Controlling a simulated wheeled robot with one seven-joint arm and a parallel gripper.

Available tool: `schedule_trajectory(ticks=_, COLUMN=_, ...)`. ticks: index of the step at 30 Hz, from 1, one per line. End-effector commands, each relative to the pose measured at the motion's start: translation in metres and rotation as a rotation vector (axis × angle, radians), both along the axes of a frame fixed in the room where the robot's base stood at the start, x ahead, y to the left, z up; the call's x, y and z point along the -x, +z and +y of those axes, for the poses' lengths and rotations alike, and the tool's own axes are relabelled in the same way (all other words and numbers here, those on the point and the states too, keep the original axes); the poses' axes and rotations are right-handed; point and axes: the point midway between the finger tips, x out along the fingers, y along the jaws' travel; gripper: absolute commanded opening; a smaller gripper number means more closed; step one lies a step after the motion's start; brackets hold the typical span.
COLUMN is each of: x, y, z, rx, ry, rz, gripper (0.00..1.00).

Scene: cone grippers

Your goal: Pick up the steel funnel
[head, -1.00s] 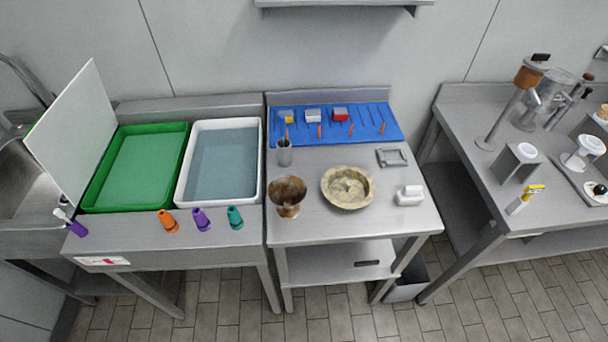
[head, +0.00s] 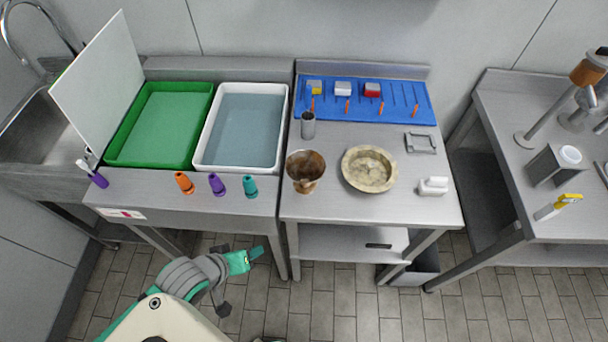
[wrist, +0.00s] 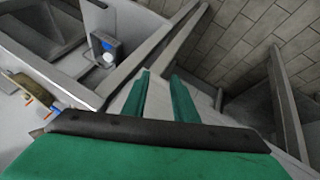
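I cannot pick out a plainly steel funnel. The most funnel-like thing is a brownish metallic vessel (head: 305,172), with a wide mouth and narrow foot, upright at the left of the middle table in the head view. A grey metal cylinder (head: 308,125) stands behind it. My gripper (head: 257,254) is low in front of the left table, to the left of and well apart from the vessel. In the wrist view, the two green fingers of my gripper (wrist: 160,80) are apart with nothing between them. The vessel cannot be made out there.
A stone-like bowl (head: 369,168) stands right of the vessel, with a white block (head: 433,186) beyond. Orange (head: 184,183), purple (head: 217,184) and teal (head: 250,187) cones line the left table's front. A blue mat (head: 365,100) with small tools lies behind.

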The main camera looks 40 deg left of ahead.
Motion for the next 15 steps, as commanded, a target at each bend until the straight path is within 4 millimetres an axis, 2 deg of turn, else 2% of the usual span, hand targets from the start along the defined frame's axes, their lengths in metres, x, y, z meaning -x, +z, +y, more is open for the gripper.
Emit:
schedule_trajectory(ticks=3, x=-0.02, y=0.04, z=0.022, rx=0.084, ry=0.111, rz=0.078, gripper=0.26)
schedule_trajectory(ticks=6, x=-0.03, y=0.073, z=0.029, rx=0.153, ry=0.199, rz=0.14, gripper=0.26)
schedule_trajectory(ticks=8, x=-0.038, y=0.094, z=0.03, rx=0.189, ry=0.244, rz=0.167, gripper=0.26)
schedule_trajectory(ticks=9, x=-0.055, y=0.111, z=0.03, rx=0.215, ry=0.269, rz=0.149, gripper=0.26)
schedule_trajectory(ticks=12, x=-0.087, y=0.152, z=0.024, rx=0.286, ry=0.33, rz=0.123, gripper=0.26)
schedule_trajectory(ticks=15, x=-0.11, y=0.185, z=0.015, rx=0.351, ry=0.376, rz=0.104, gripper=0.26)
